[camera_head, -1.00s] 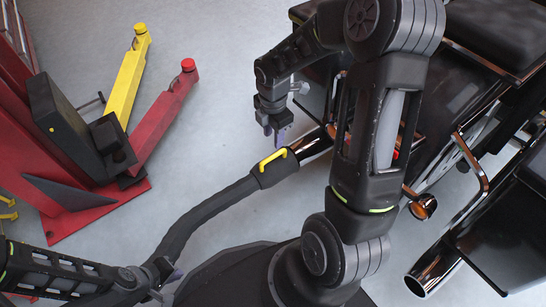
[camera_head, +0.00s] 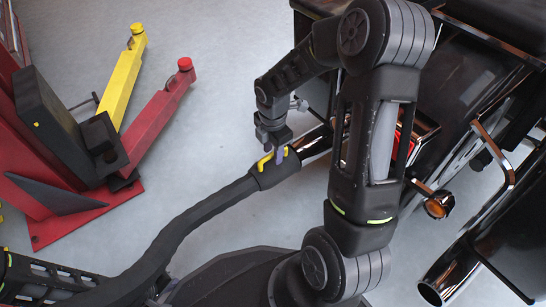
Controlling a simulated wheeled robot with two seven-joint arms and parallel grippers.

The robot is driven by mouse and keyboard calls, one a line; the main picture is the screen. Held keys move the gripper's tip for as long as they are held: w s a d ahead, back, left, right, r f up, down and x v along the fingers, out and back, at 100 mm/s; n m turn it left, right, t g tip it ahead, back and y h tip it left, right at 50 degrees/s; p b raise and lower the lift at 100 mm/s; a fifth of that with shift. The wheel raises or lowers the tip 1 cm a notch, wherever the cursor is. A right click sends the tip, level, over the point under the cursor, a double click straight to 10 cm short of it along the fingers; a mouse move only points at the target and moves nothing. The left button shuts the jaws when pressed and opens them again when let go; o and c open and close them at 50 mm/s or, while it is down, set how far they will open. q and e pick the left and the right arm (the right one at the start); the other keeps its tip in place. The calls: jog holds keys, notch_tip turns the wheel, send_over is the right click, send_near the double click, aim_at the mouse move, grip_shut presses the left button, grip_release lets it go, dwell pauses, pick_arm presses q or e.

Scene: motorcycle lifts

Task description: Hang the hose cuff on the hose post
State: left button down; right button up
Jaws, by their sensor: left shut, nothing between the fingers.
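The hose cuff (camera_head: 276,174) is a thick black sleeve with a yellow handle (camera_head: 264,162) on top. It sits at the end of the black hose (camera_head: 205,208), against a chrome exhaust pipe (camera_head: 316,143). My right gripper (camera_head: 274,152) points down at the yellow handle. Its fingers look apart, with the handle at the fingertips; the exact contact is unclear. My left gripper (camera_head: 168,284) is shut and empty at the lower left, mostly hidden by the hose. I cannot make out a hose post.
A red lift (camera_head: 60,215) with a black box, a red arm (camera_head: 162,112) and a yellow arm (camera_head: 124,80) stands at the left. A dark motorcycle (camera_head: 470,75) fills the right side. Grey floor between them is clear apart from the hose.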

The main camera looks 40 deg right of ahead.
jog(key=shift+f, duration=0.15)
grip_shut()
dwell(1.4)
jog(key=shift+r+p, duration=0.3)
jog(key=shift+p, duration=0.15)
dwell(0.4)
jog(key=a+b, duration=0.2)
jog(key=a, duration=1.4)
jog(key=shift+w+f, duration=0.15)
jog(key=shift+f, duration=0.05)
dwell(0.4)
dwell(0.6)
